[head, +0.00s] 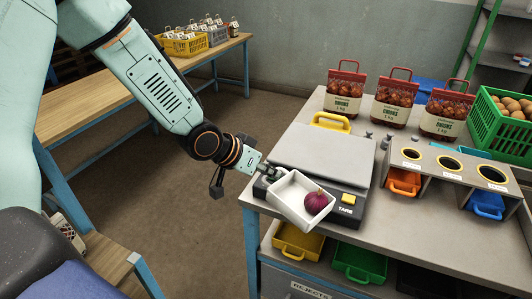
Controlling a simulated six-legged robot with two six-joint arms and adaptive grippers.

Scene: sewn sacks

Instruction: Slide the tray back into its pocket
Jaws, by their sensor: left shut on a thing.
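My left gripper (268,173) is shut on the rim of a white open tray (289,197) at the front left of the scale. The tray is tilted, and a red onion (316,203) shows at its right end, seemingly inside it. A grey box with three round holes (452,172) stands right of the scale. An orange tray (403,182) sits under its left hole and a blue tray (487,204) under its right hole. A yellow tray (330,123) lies behind the scale. My right gripper is not in view.
The flat scale (322,152) has a yellow button (348,198). Several onion bags (394,102) stand at the back, with a green crate (505,133) of potatoes at right. Yellow (298,242) and green (360,263) bins sit below the bench top. The bench's front right is clear.

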